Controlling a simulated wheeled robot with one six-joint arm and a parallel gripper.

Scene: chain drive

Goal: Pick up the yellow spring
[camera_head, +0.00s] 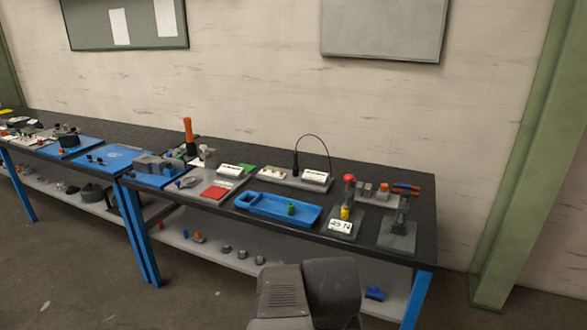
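A small yellow piece, which looks like the yellow spring (345,212), stands upright on a small grey stand (333,234) near the right end of the dark workbench (370,243). A red knob (349,178) sits above it on the same stand. A white label reading about "45 N" (341,226) lies in front of it. The spring is small, and its coils cannot be made out. My gripper is not in view; only a grey part of my own body shows at the bottom middle, in front of the bench.
Left of the stand is a blue tray (250,209) with a green cylinder (291,208). Right of it is a dark grey fixture (397,235), with a holder of red- and blue-handled tools (406,188) behind. A lower shelf (208,247) holds small parts. Open floor lies in front.

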